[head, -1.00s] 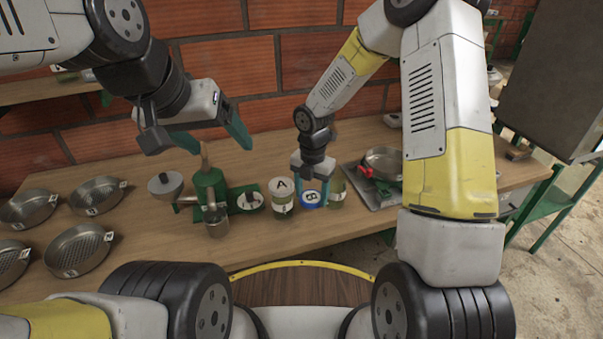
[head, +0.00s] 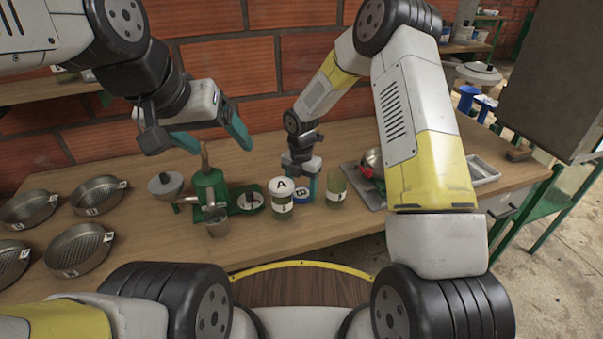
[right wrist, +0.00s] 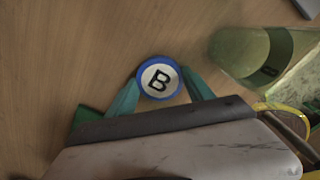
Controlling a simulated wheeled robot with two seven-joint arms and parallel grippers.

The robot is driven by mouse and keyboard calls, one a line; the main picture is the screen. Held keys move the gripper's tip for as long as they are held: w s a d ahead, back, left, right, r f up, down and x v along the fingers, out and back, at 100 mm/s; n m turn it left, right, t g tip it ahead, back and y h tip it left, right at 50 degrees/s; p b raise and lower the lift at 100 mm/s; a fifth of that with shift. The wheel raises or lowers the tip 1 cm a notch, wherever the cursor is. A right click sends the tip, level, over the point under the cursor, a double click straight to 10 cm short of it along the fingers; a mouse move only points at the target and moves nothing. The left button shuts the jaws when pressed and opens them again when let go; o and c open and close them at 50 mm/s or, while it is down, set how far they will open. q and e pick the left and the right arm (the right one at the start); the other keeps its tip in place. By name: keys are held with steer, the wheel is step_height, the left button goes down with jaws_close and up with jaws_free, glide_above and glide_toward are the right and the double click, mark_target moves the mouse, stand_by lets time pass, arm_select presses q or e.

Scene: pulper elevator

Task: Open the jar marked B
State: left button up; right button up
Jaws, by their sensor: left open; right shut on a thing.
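The blue-rimmed white lid marked B (head: 303,196) is between the fingertips of my right gripper (head: 302,186), which is shut on it. In the right wrist view the lid (right wrist: 160,78) shows face up over bare wood, close to the table; I cannot tell if it touches. The greenish glass jar marked B (head: 336,187) stands just right of the lid, with no lid on it. It also shows in the right wrist view (right wrist: 245,55). The jar marked A (head: 281,199) stands left, its white lid on. My left gripper (head: 222,146) is open and empty, above the green hand-cranked device.
The green device (head: 209,190) stands left of jar A, with a metal cup (head: 216,226) before it. Several sieve pans (head: 80,248) lie at the left. A grey tray (head: 483,170) is at the right. The table front below the jars is clear.

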steer(key=shift+f, duration=0.15)
steer(key=o, duration=1.5)
steer(key=shift+o, duration=0.2)
step_height(320, 180, up, 12)
step_height(320, 180, up, 8)
steer(key=m+t, duration=0.1)
steer(key=m, duration=0.4)
glide_above(301, 193)
steer(key=s+d, duration=0.3)
steer(key=d, duration=0.1)
steer(key=s+d+r+m+t, duration=0.1)
steer(key=s+d+r+m, duration=0.2)
steer(key=s+m, duration=0.4)
steer(key=s+d+r+m+t+y, duration=0.1)
steer(key=s+d+r+m+t, duration=0.1)
steer(key=s+d+r+m, duration=0.2)
steer(key=s+d+r+m+t+y, duration=0.1)
steer(key=s+d+r+m+t, duration=0.1)
steer(key=s+r+m, duration=0.5)
steer(key=s+d+m, duration=0.1)
steer(key=s+m, duration=0.3)
steer(key=m, duration=0.2)
steer(key=shift+s+d+r+m, duration=0.15)
steer(key=shift+s+d+m, duration=0.1)
steer(key=shift+s+m, duration=0.15)
